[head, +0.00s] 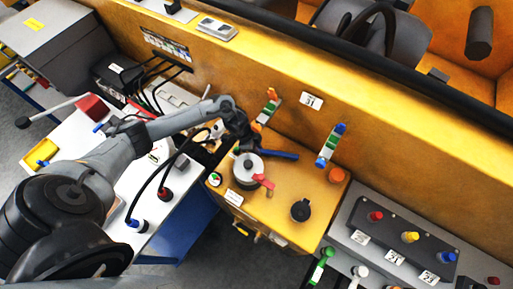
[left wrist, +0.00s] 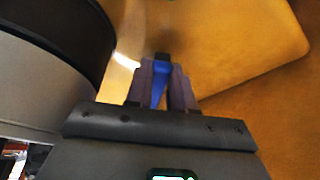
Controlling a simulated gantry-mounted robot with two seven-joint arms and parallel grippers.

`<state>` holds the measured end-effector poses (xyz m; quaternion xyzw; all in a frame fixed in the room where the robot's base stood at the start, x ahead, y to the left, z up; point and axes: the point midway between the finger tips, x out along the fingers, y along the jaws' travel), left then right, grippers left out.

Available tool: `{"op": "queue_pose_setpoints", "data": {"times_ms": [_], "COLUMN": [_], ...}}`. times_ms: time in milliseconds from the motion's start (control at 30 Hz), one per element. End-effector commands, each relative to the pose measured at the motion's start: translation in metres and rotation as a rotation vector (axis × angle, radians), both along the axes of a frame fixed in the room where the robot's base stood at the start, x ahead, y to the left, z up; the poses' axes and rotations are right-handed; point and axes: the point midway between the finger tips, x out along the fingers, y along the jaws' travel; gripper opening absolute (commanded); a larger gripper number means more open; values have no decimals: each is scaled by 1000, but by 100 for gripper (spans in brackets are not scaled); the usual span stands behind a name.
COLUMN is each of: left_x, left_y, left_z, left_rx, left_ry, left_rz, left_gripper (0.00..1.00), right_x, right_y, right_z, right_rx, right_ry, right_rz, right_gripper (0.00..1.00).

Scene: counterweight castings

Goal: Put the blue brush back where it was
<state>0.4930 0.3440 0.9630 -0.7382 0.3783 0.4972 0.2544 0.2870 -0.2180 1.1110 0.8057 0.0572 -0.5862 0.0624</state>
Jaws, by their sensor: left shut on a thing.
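My left gripper (head: 256,149) reaches in from the left, above the yellow box top beside the yellow wall. It is shut on the blue brush (head: 281,155), whose blue length sticks out to the right of the fingers. In the left wrist view, the gripper's two dark fingers (left wrist: 162,88) close on the blue brush (left wrist: 158,86), which shows as a narrow blue strip between them. The brush's bristles cannot be made out. I cannot tell whether the brush touches the yellow surface. My right gripper is not in view.
A grey round valve with a red handle (head: 263,181) stands just below the brush. A black knob (head: 301,210) and an orange button (head: 337,175) are on the yellow box (head: 270,220). Colour-banded pieces (head: 329,146) stand along the wall. A button panel (head: 395,240) is at right.

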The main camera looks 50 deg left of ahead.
Motion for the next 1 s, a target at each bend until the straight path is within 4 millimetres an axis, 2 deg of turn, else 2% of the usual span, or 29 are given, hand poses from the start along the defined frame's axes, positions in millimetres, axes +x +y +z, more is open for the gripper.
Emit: {"op": "queue_pose_setpoints", "data": {"times_ms": [200,233,367,733,867,1000], "left_x": [0,0,0,0,-2,-7], "left_y": [0,0,0,0,4,11], "left_z": [-4,-3,-3,1,10,30], "left_rx": [0,0,0,0,0,2], "left_ry": [0,0,0,0,-2,-1], "left_rz": [1,0,0,0,2,-1], "left_gripper": [0,27,47,48,48,48], "right_x": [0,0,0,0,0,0], "right_y": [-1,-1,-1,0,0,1], "right_z": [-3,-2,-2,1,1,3], "right_rx": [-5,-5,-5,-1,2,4], "right_ry": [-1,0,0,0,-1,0], "right_rz": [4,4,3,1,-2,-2], "right_gripper": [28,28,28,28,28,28]}}
